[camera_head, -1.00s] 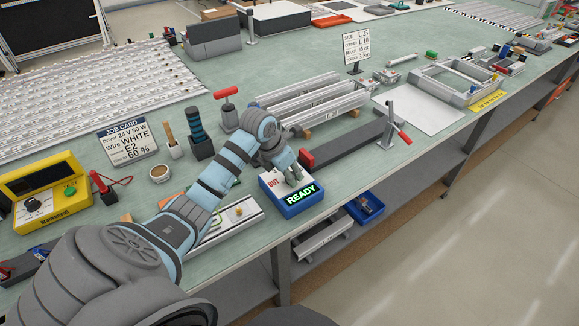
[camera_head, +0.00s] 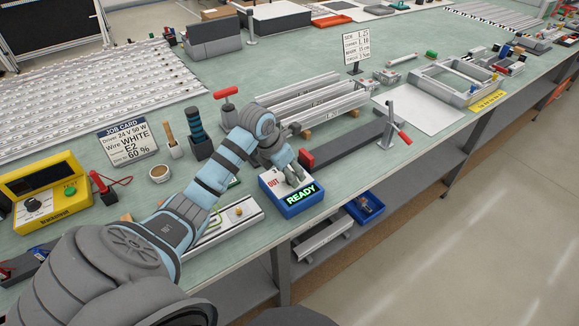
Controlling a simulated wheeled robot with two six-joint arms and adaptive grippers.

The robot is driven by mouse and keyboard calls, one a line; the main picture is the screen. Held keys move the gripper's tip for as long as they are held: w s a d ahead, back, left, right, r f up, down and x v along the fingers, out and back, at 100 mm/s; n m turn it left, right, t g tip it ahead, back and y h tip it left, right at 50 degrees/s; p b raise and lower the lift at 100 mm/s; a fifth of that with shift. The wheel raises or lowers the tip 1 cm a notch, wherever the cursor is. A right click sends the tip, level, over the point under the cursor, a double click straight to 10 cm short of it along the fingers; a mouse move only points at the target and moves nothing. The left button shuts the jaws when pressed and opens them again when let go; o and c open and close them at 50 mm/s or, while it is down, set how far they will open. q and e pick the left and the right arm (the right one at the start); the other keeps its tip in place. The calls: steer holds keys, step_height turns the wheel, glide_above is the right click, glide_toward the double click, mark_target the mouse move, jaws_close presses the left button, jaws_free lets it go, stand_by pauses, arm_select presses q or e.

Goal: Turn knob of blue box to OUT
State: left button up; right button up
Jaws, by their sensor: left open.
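The blue box (camera_head: 290,209) stands near the front edge of the bench. It has a white top with red OUT lettering (camera_head: 273,184) at its left and a green lit READY display (camera_head: 298,198) on its front. My left gripper (camera_head: 294,178) reaches down over the top of the box from behind, with its fingers apart. The knob is hidden or too small to make out around the fingertips, so I cannot tell its setting or whether the fingers touch it. My right gripper is out of view.
Aluminium profiles (camera_head: 312,97) lie behind. A yellow tester (camera_head: 49,195) stands at far left. A blue bin (camera_head: 366,205) sits on the lower shelf.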

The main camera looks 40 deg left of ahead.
arm_select(q)
steer(key=v, duration=1.1)
steer(key=shift+f, duration=0.1)
